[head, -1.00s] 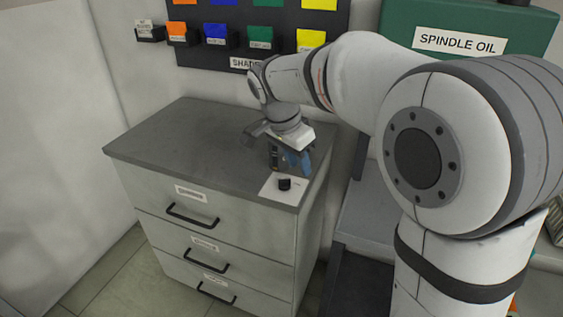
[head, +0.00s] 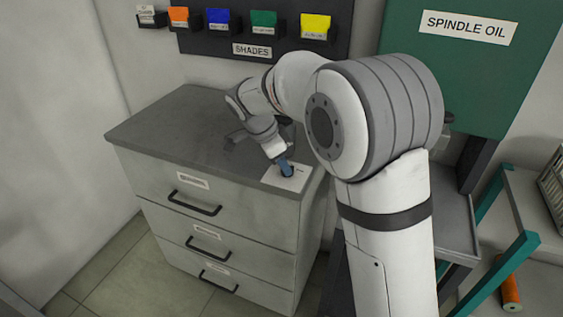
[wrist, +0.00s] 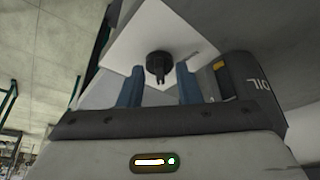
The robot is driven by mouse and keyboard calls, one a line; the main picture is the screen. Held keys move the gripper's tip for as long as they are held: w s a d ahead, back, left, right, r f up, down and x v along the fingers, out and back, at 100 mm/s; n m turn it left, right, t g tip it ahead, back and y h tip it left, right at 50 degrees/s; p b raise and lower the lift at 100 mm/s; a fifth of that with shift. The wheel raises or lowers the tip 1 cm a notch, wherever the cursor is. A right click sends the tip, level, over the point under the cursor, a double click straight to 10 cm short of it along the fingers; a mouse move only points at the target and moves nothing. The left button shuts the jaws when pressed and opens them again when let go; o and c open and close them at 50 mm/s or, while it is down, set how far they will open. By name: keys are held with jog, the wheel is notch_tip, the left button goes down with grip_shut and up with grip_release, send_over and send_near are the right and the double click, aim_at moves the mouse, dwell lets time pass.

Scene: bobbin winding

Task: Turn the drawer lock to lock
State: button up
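The drawer lock is a black knob (wrist: 158,65) on a white plate (wrist: 135,42). The plate (head: 297,181) lies at the front right corner of the grey cabinet top in the head view. There the knob is hidden by my gripper (head: 286,168), which points down at the plate. In the wrist view my gripper (wrist: 159,78) has its two blue fingers apart, with the knob showing in the gap near the fingertips. I see no clear contact between fingers and knob. Marking on the plate beside the knob is too small to read.
The cabinet (head: 215,232) has three drawers with black handles, all looking closed. A dark object with partial lettering (wrist: 250,80) is close on the right in the wrist view. A shade board (head: 330,45) hangs behind. The cabinet top's left side is clear.

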jog(key=shift+c, duration=0.3)
grip_shut()
jog(key=shift+n+b, duration=0.3)
jog(key=shift+s+d+f+n+t+y+b, duration=0.15)
jog(key=shift+n+t+y+b, duration=0.25)
jog(key=shift+n+b, duration=0.7)
jog(key=n, duration=0.1)
jog(key=n+t+y+b, duration=0.1)
jog(key=n, duration=0.2)
jog(key=shift+s+d+n+b, duration=0.25)
jog(key=shift+n+b, duration=0.05)
jog(key=shift+n, duration=0.1)
jog(key=n, duration=0.1)
jog(key=n+y, duration=0.1)
jog(key=n, duration=0.1)
jog(key=n+y, duration=0.1)
jog(key=n, duration=0.1)
jog(key=shift+d+r+t+p, duration=0.3)
jog(key=shift+d+t, duration=0.1)
jog(key=n, duration=0.1)
jog(key=n+y, duration=0.1)
jog(key=n, duration=0.1)
jog(key=n+y+p, duration=0.1)
jog(key=n, duration=0.1)
jog(key=shift+d, duration=0.25)
jog(key=shift+n, duration=0.3)
